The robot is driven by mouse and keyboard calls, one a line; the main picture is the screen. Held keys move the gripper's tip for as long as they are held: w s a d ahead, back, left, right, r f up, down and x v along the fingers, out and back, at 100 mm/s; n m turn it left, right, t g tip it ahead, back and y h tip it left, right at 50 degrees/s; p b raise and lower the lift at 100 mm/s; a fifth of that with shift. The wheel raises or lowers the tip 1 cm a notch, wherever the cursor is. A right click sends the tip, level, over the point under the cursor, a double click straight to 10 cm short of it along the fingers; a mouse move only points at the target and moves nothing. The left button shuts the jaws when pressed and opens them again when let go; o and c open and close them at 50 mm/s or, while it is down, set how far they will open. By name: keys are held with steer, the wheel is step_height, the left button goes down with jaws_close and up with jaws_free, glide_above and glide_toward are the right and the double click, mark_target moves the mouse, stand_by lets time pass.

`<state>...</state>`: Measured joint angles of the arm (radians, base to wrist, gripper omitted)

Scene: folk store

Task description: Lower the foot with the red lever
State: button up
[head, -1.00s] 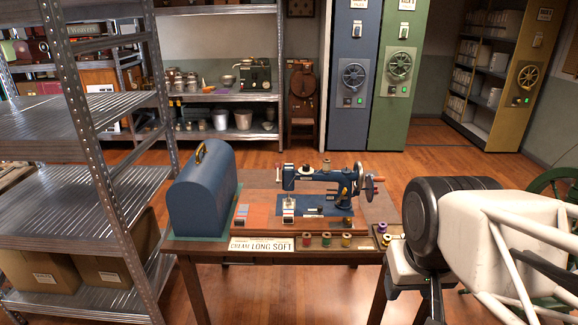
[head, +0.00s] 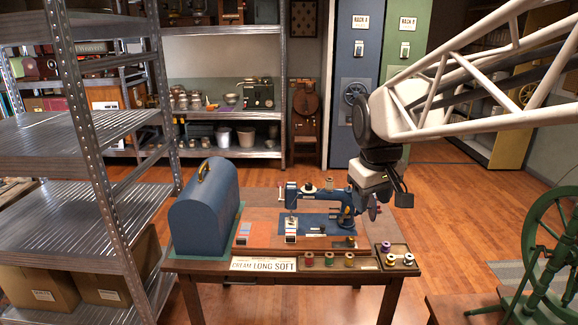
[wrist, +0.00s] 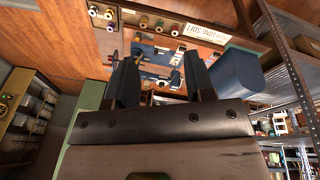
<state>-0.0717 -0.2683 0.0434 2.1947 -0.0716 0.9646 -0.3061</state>
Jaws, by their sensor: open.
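The blue sewing machine (head: 320,196) stands on its wooden base on the table. Its needle end and foot area (head: 291,226) are at the left, above a pale plate. The red lever is too small to make out now. My gripper (head: 374,203) hangs over the machine's right end and hides much of the handwheel there. In the wrist view, the open fingers of my gripper (wrist: 161,62) frame the machine (wrist: 160,54), with nothing between them that I can see held. I cannot tell whether a finger touches the machine.
A blue domed case (head: 204,208) stands left of the machine. A sign (head: 264,265) and a tray of thread spools (head: 338,262) line the table's front. A metal shelf (head: 85,145) is at the left and a green spinning wheel (head: 545,250) at the right.

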steer(key=w+a+n, duration=0.3)
steer(key=w+a, duration=0.1)
steer(key=w, duration=1.1)
steer(key=n+h, duration=0.1)
steer(key=n, duration=0.9)
glide_above(279, 185)
steer(key=s+a, duration=0.2)
steer(key=s+a+f+x, duration=0.1)
steer(key=s+x, duration=0.1)
steer(key=x, duration=0.7)
steer(key=s+a+x, duration=0.1)
steer(key=s+x, duration=0.1)
steer(key=x, duration=0.6)
steer(key=shift+w+f, duration=0.2)
steer(key=shift+w, duration=0.15)
steer(key=shift+d+f, duration=0.1)
steer(key=shift+f, duration=0.15)
steer(key=shift+x, duration=3.85)
steer(key=shift+d+f, duration=0.2)
steer(key=shift+f, duration=0.15)
steer(key=shift+s+r, duration=0.1)
